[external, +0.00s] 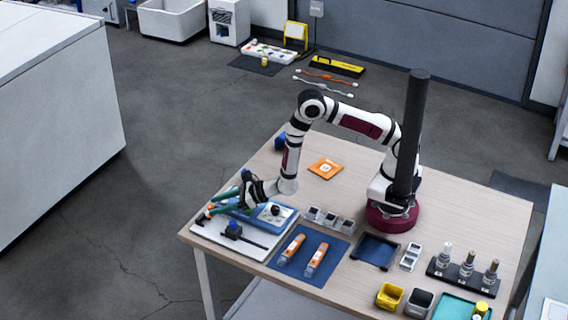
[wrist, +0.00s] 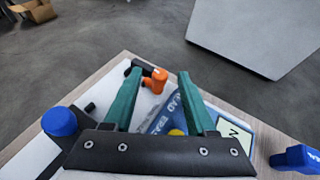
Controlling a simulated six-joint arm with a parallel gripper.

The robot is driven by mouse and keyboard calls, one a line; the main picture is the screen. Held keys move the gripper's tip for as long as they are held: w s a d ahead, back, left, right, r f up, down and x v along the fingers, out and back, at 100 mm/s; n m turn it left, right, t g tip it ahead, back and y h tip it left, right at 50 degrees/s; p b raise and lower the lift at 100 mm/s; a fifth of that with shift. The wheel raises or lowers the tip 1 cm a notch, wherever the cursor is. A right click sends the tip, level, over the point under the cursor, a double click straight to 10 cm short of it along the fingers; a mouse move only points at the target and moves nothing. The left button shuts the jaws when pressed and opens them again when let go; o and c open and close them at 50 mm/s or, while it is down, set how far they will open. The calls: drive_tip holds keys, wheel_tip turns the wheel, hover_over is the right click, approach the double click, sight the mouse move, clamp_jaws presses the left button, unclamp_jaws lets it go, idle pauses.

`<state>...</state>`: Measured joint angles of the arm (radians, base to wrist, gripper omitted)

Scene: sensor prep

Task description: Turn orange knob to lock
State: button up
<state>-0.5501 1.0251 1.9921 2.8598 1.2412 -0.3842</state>
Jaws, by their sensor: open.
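The orange knob (wrist: 157,79) stands beyond my fingertips in the wrist view, near the table's edge, with a black part beside it. In the external view a small orange spot (external: 210,207) shows close to the fingers; it looks like the same knob. My gripper (wrist: 159,73) has two green fingers spread apart with nothing between them. The knob appears in line with the gap, but I cannot tell the distance; no contact is visible. In the external view my gripper (external: 222,202) is low over the table's left corner, fingers pointing left.
A white board (external: 205,231) with a blue knob (external: 233,229) and black bar lies beside my gripper. Orange devices (external: 316,260) lie on a blue mat to the right. The table's back left is mostly clear.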

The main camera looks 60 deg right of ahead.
drive_tip(key=v, duration=1.2)
drive_tip(key=shift+r, duration=0.1)
